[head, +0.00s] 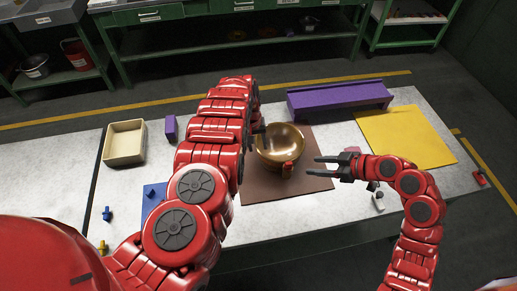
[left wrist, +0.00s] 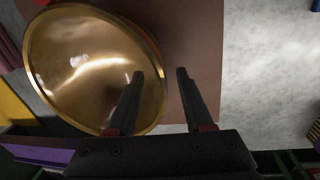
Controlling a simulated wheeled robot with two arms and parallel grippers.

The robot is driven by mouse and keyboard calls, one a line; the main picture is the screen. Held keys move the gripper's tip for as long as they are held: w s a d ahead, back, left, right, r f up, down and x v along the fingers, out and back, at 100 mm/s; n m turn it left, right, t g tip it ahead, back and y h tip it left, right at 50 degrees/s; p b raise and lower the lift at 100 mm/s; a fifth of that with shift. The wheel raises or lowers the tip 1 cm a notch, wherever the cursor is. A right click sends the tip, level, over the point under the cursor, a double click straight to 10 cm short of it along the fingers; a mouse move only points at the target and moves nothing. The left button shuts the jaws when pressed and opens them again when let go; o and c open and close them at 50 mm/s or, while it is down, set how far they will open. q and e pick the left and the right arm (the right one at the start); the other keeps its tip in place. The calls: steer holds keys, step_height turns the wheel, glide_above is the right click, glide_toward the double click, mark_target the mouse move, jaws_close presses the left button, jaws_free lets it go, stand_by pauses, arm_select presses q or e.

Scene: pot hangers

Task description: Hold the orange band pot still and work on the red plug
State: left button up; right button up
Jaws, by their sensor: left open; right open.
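The orange band pot (head: 271,156), a gold bowl-like pot, stands on the brown mat (head: 300,187). The red plug (head: 287,170) is at the pot's near side in the head view. My left gripper (head: 259,128) is open at the pot's left side. In the left wrist view its fingers (left wrist: 160,75) straddle the rim in the picture: one over the inside of the pot (left wrist: 85,70), one over the mat outside; contact cannot be told. My right gripper (head: 318,167) is open and empty, its fingers pointing left toward the red plug, apart from it.
A purple rack (head: 340,98) stands behind the mat and a yellow mat (head: 405,137) lies at right. A beige bin (head: 124,143), a purple block (head: 171,128) and a blue mat (head: 152,197) are at left. Small blue (head: 107,214) and yellow (head: 102,246) pieces lie near the front left.

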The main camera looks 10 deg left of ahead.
arm_select(q)
steer(key=shift+w+f, duration=0.1)
steer(key=shift+f, duration=0.8)
steer(key=shift+d+f, duration=0.2)
steer(key=shift+f, duration=0.35)
jaws_close()
stand_by(0.4)
stand_by(0.3)
stand_by(1.4)
